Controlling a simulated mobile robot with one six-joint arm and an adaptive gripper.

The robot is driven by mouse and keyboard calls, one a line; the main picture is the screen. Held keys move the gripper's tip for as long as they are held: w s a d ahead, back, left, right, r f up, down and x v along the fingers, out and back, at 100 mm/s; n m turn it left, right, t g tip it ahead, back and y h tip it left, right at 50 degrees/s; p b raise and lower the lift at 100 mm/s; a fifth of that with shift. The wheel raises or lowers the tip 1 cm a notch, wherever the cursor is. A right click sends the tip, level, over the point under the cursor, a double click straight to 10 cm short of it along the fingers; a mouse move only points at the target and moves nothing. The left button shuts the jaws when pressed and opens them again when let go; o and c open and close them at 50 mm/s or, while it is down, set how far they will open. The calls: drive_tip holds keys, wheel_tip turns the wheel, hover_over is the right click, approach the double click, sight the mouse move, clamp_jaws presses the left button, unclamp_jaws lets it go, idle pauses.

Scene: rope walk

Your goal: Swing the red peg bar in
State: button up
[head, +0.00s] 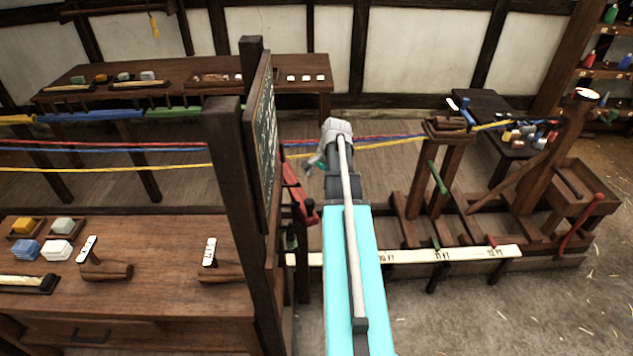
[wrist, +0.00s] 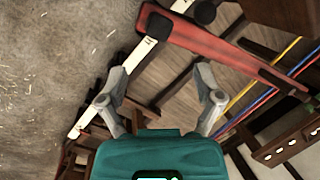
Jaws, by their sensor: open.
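The red peg bar (head: 299,192) shows in the head view just left of my arm, beside the dark post with the green board. Part of it is hidden by the board. In the head view my arm mostly hides the gripper.
Red, blue and yellow ropes (head: 400,142) stretch across behind the post. A white marked rail (head: 400,256) runs low to the right. A workbench (head: 140,285) stands at front left. A wooden stand (head: 436,180) is at right. The floor at lower right is clear.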

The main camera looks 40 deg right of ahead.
drive_tip(key=d+r+m+y, duration=0.1)
drive_tip(key=m, duration=0.1)
drive_tip(key=r+m+g+y, duration=0.1)
drive_tip(key=shift+w+d+m+p, duration=0.3)
drive_tip(key=shift+d+m+p, duration=0.05)
drive_tip(key=shift+m+p, duration=0.05)
